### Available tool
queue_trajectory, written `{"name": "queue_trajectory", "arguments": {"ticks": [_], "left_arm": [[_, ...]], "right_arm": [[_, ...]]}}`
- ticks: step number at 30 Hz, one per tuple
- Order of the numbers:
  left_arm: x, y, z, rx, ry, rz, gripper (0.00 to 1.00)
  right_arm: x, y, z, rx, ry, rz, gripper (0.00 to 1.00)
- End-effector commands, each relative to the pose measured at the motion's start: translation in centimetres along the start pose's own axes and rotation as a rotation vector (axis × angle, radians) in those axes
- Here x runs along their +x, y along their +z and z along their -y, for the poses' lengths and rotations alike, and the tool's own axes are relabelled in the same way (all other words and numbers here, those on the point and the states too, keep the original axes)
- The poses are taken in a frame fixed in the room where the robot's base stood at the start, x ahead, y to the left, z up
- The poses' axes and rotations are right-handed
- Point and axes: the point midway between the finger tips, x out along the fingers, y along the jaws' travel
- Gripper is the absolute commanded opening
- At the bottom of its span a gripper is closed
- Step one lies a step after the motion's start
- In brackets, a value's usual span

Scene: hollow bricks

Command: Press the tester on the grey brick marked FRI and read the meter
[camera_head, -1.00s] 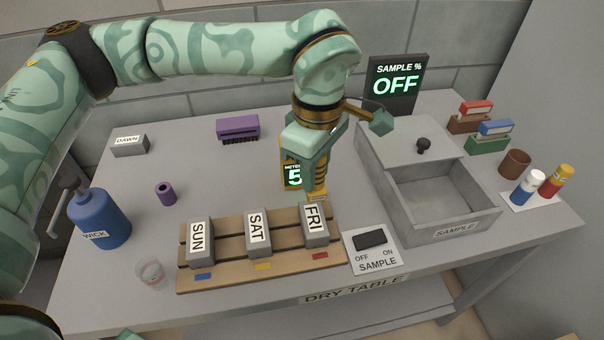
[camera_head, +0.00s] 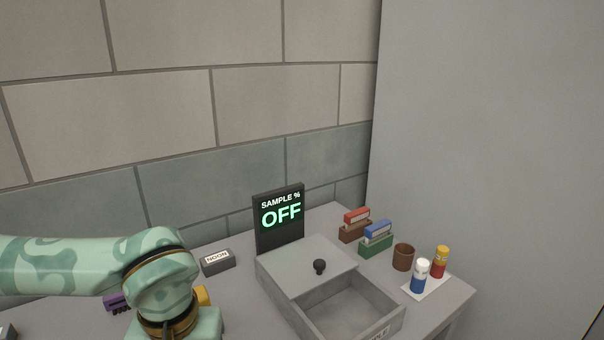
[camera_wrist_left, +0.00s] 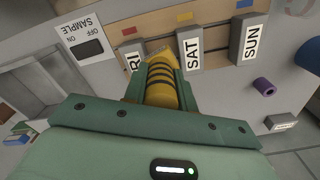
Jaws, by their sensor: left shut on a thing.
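My left gripper (camera_wrist_left: 160,98) is shut on the yellow, black-banded meter (camera_wrist_left: 163,75) in the left wrist view. The meter's front end is over or against the grey FRI brick (camera_wrist_left: 131,60), whose label is partly covered; I cannot tell whether they touch. The meter's readout is hidden in both current views. In the head view my left wrist is at the lower left, with a bit of the yellow meter (camera_head: 203,295) behind it. The SAT brick (camera_wrist_left: 190,48) and SUN brick (camera_wrist_left: 250,40) stand on the wooden rack (camera_wrist_left: 215,28). My right gripper is out of view.
The sample screen (camera_head: 280,215) reads OFF. The sample switch plate (camera_wrist_left: 85,42) lies beside the rack. A purple spool (camera_wrist_left: 264,87) is near SUN.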

Motion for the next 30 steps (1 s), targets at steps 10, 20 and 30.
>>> {"name": "queue_trajectory", "arguments": {"ticks": [10,20,30], "left_arm": [[-0.1,4.0,5.0,0.139,0.001,-0.002,0.09],[0.0,3.9,5.1,0.134,0.000,-0.001,0.09],[0.0,3.9,5.1,0.134,0.000,-0.001,0.09]], "right_arm": [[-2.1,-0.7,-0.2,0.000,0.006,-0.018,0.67],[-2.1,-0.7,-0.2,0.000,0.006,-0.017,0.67],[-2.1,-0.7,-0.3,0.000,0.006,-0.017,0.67]]}}
